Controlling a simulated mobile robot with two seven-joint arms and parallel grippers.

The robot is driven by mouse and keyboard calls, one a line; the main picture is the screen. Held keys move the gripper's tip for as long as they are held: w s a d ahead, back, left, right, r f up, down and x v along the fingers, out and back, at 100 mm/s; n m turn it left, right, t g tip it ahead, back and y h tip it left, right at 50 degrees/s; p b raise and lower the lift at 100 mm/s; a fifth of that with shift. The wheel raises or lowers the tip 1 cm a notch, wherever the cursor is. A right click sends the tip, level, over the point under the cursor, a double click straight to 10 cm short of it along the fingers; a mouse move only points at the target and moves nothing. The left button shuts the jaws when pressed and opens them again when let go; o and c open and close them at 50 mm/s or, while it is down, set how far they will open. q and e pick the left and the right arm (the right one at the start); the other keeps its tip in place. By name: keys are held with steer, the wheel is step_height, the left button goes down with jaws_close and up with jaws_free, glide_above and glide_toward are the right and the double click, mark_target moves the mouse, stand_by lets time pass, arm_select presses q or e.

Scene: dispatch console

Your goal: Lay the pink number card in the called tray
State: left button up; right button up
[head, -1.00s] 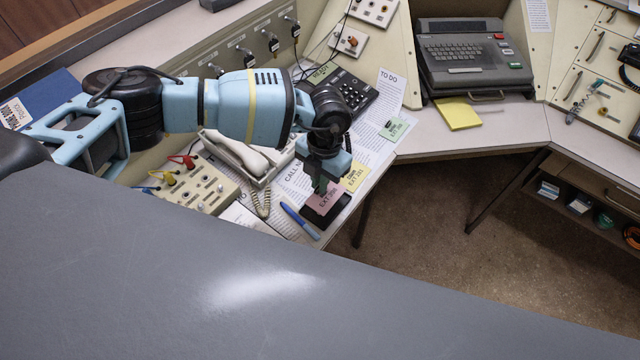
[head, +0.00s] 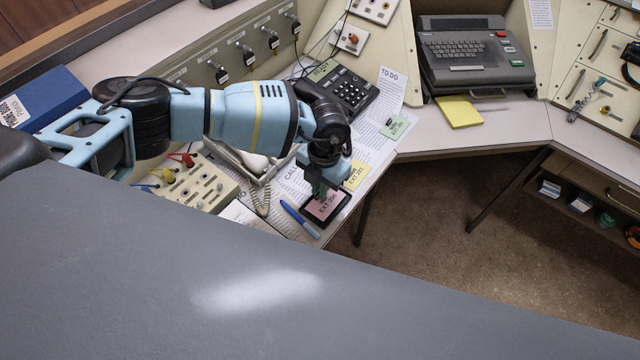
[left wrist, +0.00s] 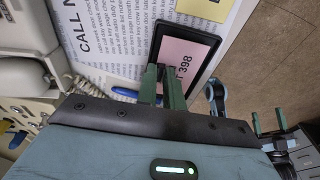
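The pink number card (head: 324,206), reading EXT 398, lies flat within the rim of a small black tray (head: 341,213) at the desk's front edge. The card (left wrist: 178,52) and tray (left wrist: 209,43) also show in the left wrist view, partly hidden by the fingers. My left gripper (head: 321,189) is right over the card, its green fingers (left wrist: 164,72) close together at the card's near part. They look shut on its grip, which they hide. My right gripper (left wrist: 268,122) shows at the right of the left wrist view, fingers apart and empty, away from the desk.
A blue pen (head: 299,219) lies left of the tray. A yellow card (head: 355,175) and a green card (head: 396,128) lie behind it on printed sheets. A telephone (head: 243,161) and a jack box (head: 195,183) stand to the left. Open floor lies right of the desk edge.

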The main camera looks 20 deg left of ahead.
arm_select(q)
steer(key=o, duration=0.4)
steer(key=r, duration=0.4)
steer(key=w+r, duration=0.1)
steer(key=r, duration=0.8)
steer(key=shift+w+d+r, duration=0.1)
steer(key=shift+w+d, duration=0.1)
steer(key=shift+d, duration=0.1)
